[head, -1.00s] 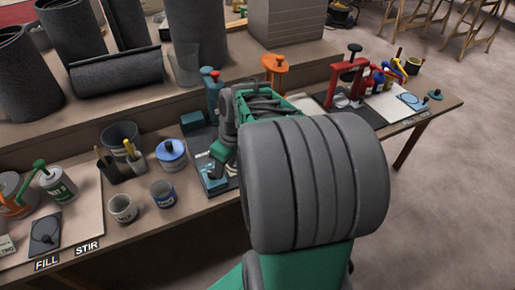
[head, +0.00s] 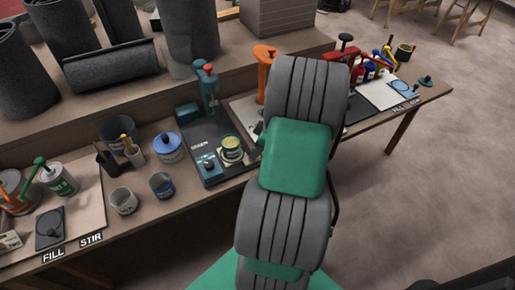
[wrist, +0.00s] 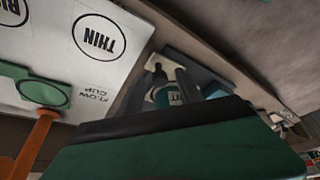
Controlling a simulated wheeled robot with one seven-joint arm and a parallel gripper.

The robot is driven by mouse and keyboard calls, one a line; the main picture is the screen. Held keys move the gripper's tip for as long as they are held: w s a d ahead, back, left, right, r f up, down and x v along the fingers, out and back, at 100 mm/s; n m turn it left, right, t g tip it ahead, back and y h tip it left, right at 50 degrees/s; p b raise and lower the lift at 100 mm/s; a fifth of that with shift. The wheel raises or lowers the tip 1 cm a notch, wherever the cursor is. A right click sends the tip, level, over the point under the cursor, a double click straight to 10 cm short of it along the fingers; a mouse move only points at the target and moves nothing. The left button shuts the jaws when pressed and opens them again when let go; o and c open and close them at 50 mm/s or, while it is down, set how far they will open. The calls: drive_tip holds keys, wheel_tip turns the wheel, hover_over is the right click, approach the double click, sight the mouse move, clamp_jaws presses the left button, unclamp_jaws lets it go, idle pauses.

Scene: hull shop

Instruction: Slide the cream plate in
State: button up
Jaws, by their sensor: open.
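In the wrist view my gripper (wrist: 187,86) shows two dark fingers, apart. A teal and white labelled object (wrist: 167,95) shows beyond and partly between them; I cannot tell any contact.
A teal press (head: 207,88) stands at the back of the tray. A blue-lidded pot (head: 168,147) and cups stand left of it. An orange stand (head: 264,65) is to the right, beside my arm. A pale board marked THIN (wrist: 85,60) shows in the wrist view.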

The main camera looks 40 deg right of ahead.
drive_tip(key=shift+c, duration=0.5)
clamp_jaws()
idle(0.8)
